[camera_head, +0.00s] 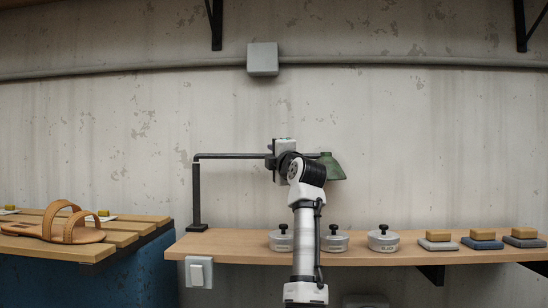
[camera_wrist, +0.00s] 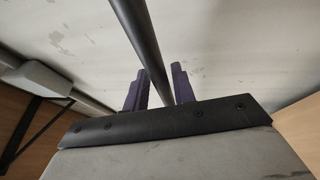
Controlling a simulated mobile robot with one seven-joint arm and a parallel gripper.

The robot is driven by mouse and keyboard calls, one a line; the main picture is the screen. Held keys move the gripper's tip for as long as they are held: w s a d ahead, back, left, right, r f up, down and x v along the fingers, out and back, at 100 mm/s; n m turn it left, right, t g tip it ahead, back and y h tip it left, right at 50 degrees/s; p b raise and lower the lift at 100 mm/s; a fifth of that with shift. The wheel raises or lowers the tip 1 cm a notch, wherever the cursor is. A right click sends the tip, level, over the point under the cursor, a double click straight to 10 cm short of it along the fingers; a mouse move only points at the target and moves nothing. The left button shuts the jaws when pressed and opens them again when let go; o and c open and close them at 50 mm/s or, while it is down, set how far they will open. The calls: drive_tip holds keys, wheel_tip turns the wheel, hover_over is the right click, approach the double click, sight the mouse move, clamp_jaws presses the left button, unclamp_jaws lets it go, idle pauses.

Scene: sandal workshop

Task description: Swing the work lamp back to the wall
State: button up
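The work lamp has a dark upright post (camera_head: 197,195) at the left end of the shelf, a horizontal arm (camera_head: 230,156) reaching right, and a green shade (camera_head: 331,167) at its far end. My gripper (camera_head: 272,161) is at the lamp arm, left of the shade; my own arm partly hides the rod there. In the wrist view the dark rod of the lamp arm (camera_wrist: 146,45) passes between the two purple fingers of my gripper (camera_wrist: 160,90).
The wooden shelf (camera_head: 225,244) carries several lidded metal tins (camera_head: 383,240) and several brush-like blocks (camera_head: 482,240). A sandal (camera_head: 72,228) lies on a slatted bench at left. A wall box (camera_head: 262,59) and pipe are above. The wall behind the lamp is bare.

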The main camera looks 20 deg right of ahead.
drive_tip(key=shift+o, duration=0.8)
drive_tip(key=shift+w+f, duration=0.1)
drive_tip(key=shift+w, duration=0.05)
drive_tip(key=shift+s+f, duration=0.1)
drive_tip(key=shift+s, duration=0.15)
drive_tip(key=s+f+b, duration=0.2)
drive_tip(key=s+b, duration=0.5)
drive_tip(key=s, duration=0.6)
drive_tip(key=shift+s+a+f, duration=0.15)
drive_tip(key=shift+a, duration=0.05)
